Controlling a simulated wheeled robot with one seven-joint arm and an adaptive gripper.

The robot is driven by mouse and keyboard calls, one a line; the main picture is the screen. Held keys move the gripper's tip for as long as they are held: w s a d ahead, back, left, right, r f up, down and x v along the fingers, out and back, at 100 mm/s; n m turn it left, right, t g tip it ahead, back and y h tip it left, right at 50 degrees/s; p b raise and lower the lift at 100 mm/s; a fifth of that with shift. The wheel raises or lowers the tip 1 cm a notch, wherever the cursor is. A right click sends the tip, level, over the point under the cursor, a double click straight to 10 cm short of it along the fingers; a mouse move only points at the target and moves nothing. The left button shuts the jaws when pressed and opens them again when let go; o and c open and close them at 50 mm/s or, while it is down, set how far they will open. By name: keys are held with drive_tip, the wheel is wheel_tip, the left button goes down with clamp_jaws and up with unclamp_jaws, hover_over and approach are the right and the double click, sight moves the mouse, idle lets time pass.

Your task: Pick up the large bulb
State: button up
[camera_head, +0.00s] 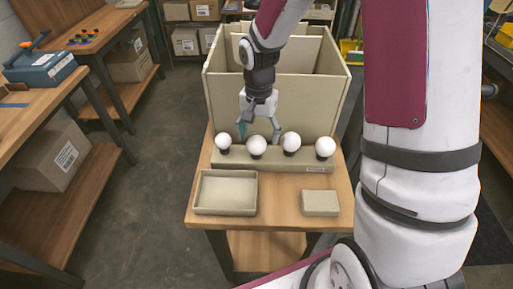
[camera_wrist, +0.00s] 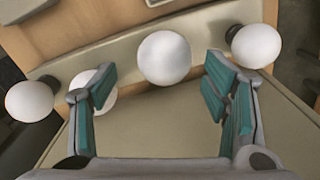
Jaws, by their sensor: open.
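Several round white bulbs with dark bases stand in a row on a beige holder (camera_head: 272,162). In the head view they run from the leftmost bulb (camera_head: 223,141) past the second bulb (camera_head: 257,145) and third bulb (camera_head: 291,142) to the rightmost bulb (camera_head: 325,147). The leftmost looks smallest; I cannot tell for certain which is the large one. My gripper (camera_head: 259,130) is open and empty, pointing down just behind the second bulb. In the wrist view one bulb (camera_wrist: 164,57) shows beyond the gap between my fingers (camera_wrist: 160,85); the left finger partly hides another bulb (camera_wrist: 88,94).
A tall beige divided box (camera_head: 275,100) stands right behind the bulb row. A workbench (camera_head: 30,95) stands to the left, with clear floor between.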

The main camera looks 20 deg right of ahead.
sight(257, 146)
drive_tip(key=shift+a+f+p, duration=0.15)
drive_tip(key=shift+f, duration=1.15)
drive_tip(key=shift+a+f+p, duration=0.1)
drive_tip(key=shift+f+p, duration=0.05)
drive_tip(key=shift+f, duration=1.1)
drive_tip(key=c, duration=1.1)
